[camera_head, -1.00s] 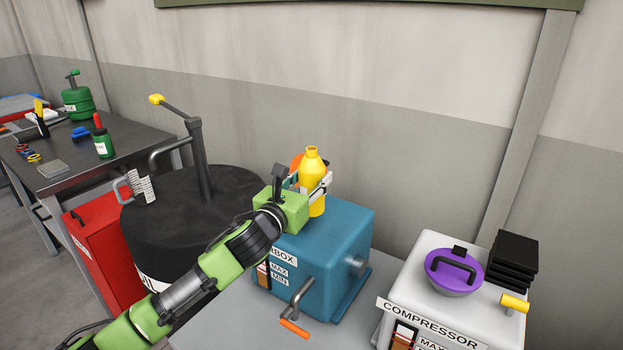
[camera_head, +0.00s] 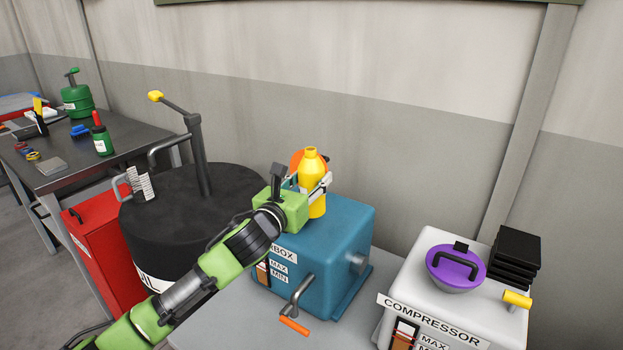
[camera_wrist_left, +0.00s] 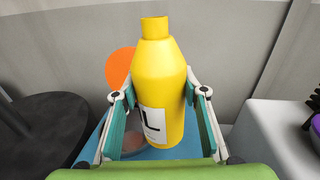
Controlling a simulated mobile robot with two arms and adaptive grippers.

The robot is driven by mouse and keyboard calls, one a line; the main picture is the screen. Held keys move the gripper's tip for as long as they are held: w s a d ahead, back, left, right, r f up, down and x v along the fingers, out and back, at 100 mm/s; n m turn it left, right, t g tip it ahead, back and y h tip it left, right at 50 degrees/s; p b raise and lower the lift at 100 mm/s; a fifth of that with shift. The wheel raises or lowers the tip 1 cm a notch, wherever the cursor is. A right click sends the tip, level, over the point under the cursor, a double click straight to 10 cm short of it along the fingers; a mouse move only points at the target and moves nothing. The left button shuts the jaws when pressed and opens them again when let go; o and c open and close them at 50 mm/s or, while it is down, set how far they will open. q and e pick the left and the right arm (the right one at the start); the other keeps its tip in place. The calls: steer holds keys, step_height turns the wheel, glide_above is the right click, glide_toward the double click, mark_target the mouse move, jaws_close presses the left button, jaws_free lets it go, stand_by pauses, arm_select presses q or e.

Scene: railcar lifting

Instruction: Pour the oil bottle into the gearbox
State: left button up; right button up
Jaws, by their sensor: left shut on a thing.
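The yellow oil bottle (camera_head: 313,172) is held upright in my left gripper (camera_head: 318,188), above or on the top of the blue gearbox (camera_head: 331,255). The left wrist view shows the bottle (camera_wrist_left: 160,85) between both fingers, with part of its label visible. I cannot tell whether its base touches the gearbox top. My right gripper is not in view.
A black drum (camera_head: 180,225) with a hand pump stands left of the gearbox. The white compressor (camera_head: 440,285) with a purple lid (camera_head: 455,268) stands to its right. A crank with an orange handle (camera_head: 294,326) sticks out in front. The wall is close behind.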

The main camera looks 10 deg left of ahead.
arm_select(q)
steer(key=shift+w+a+r+n+g+p, duration=0.1)
steer(key=shift+r+n+g+p, duration=0.2)
steer(key=shift+n+p, duration=0.35)
steer(key=shift+r+n+g+p, duration=0.2)
steer(key=shift+r+n+p, duration=0.05)
steer(key=shift+n+p, duration=0.35)
steer(key=shift+w+a+n+g+p, duration=0.15)
steer(key=shift+n+g+p, duration=0.6)
steer(key=shift+n, duration=0.8)
steer(key=shift+s+d+f+n+g+h+p, duration=0.2)
steer(key=shift+d+f+n+g+h+p, duration=0.15)
steer(key=shift+n+p, duration=0.2)
steer(key=shift+s+d+f+n+g+h+p, duration=0.15)
steer(key=shift+s+f+n+g+h+p, duration=0.2)
steer(key=shift+n, duration=0.3)
steer(key=shift+w, duration=0.1)
steer(key=shift+d+f+n+g+h+p, duration=0.2)
steer(key=shift+f+n+g+h+p, duration=0.3)
steer(key=shift+n, duration=0.4)
steer(key=shift+f+n+g, duration=0.35)
steer(key=shift+f+n, duration=0.35)
steer(key=shift+f+n+h+b, duration=0.4)
steer(key=shift+f+h+b, duration=0.15)
steer(key=shift+b, duration=0.2)
steer(key=shift+f, duration=0.2)
steer(key=shift+n+g+b, duration=0.3)
